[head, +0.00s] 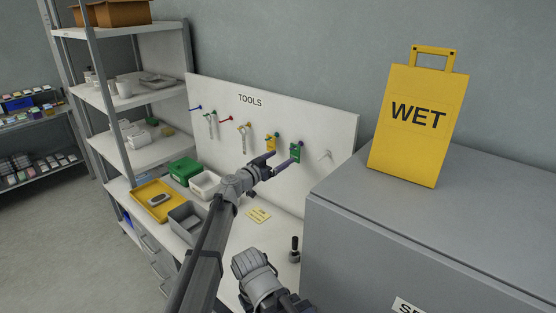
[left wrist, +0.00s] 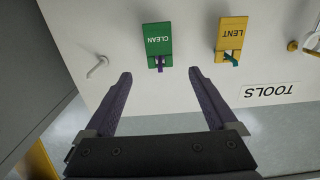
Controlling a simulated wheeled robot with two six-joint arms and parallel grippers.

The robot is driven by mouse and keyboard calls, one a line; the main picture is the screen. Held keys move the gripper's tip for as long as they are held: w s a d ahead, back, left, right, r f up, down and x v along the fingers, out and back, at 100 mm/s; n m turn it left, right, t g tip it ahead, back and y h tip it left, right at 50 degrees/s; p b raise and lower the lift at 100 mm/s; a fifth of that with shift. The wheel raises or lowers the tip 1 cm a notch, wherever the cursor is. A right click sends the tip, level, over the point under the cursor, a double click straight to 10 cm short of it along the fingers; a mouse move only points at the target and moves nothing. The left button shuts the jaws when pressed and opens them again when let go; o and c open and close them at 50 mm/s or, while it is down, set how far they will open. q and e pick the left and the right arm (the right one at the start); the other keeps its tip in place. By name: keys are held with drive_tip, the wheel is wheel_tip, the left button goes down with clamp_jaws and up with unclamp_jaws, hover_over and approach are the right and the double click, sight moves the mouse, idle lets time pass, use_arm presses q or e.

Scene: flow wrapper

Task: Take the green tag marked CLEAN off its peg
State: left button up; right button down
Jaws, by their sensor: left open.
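The green CLEAN tag (head: 295,152) hangs on a peg on the white TOOLS board (head: 330,118). In the left wrist view the tag (left wrist: 158,40) appears upside down, with a purple peg (left wrist: 160,65) at its slot. My left gripper (head: 278,162) is open and empty in front of the board. In the left wrist view its fingertips (left wrist: 158,72) are apart, one on each side of the tag's line, and the tag lies beyond them. The gripper does not visibly touch the tag.
A yellow LENT tag (left wrist: 231,34) hangs beside the green one. A bare white peg (left wrist: 97,68) is on its other side. A grey cabinet (head: 440,235) with a yellow WET sign (head: 415,125) stands at right. Bins and a yellow tray (head: 140,192) sit on the bench.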

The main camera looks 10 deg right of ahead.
use_arm(q)
drive_tip(key=x, duration=0.7)
drive_tip(key=shift+d, duration=0.1)
drive_tip(key=shift+c, duration=0.2)
drive_tip(key=c, duration=1.4)
drive_tip(key=shift+r+p, duration=0.45)
drive_tip(key=shift+s+a, duration=0.1)
drive_tip(key=shift+a, duration=0.1)
drive_tip(key=shift+v, duration=4.35)
